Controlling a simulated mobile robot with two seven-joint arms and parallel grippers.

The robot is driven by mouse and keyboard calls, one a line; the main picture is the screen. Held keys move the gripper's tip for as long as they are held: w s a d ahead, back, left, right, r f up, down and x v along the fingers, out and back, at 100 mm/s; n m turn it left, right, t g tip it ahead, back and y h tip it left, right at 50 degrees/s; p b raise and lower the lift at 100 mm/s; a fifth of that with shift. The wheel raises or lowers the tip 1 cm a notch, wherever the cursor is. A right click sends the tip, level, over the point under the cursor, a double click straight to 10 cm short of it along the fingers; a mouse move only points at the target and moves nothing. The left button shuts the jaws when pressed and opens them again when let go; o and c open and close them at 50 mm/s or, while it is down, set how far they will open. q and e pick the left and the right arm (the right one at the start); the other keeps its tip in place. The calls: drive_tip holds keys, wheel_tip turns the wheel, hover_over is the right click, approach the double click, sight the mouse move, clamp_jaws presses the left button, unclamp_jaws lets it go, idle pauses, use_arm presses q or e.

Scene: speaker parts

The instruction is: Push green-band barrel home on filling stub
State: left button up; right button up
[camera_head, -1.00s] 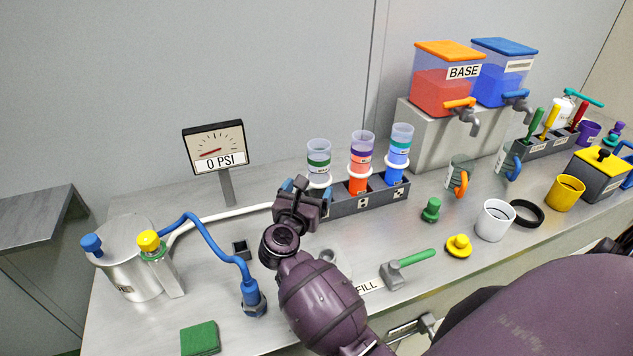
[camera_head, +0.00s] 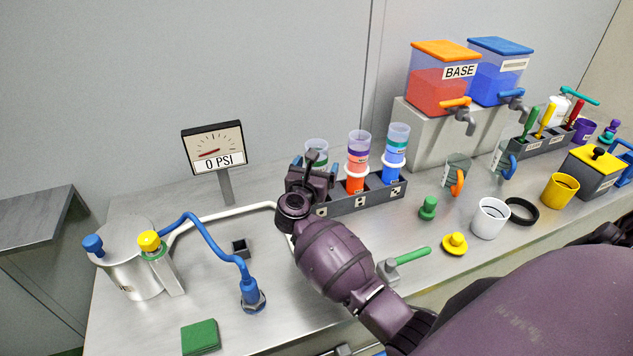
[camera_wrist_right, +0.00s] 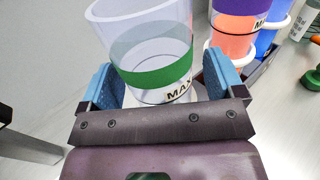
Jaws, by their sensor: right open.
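The green-band barrel (camera_head: 317,146) is a clear, empty-looking tube standing at the left end of the dark rack. In the head view only its upper part shows above my right gripper (camera_head: 316,168). In the right wrist view the barrel (camera_wrist_right: 150,55) stands between two blue finger pads, with a green band and a MAX mark. The jaws are open around it, with a gap visible at the left pad; contact on the right is hard to judge. The filling stub is hidden now behind my right arm. My left gripper is not in view.
The dark rack (camera_head: 365,202) also holds a purple-band barrel (camera_head: 358,155) with orange liquid and a blue-band barrel (camera_head: 396,150). A blue hose (camera_head: 215,235) and a gauge reading 0 PSI (camera_head: 214,148) stand left.

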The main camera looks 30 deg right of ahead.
drive_tip(key=shift+c, duration=0.2)
drive_tip(key=c, duration=1)
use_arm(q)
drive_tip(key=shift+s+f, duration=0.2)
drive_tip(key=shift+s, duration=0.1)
use_arm(e)
drive_tip(key=shift+c, duration=0.2)
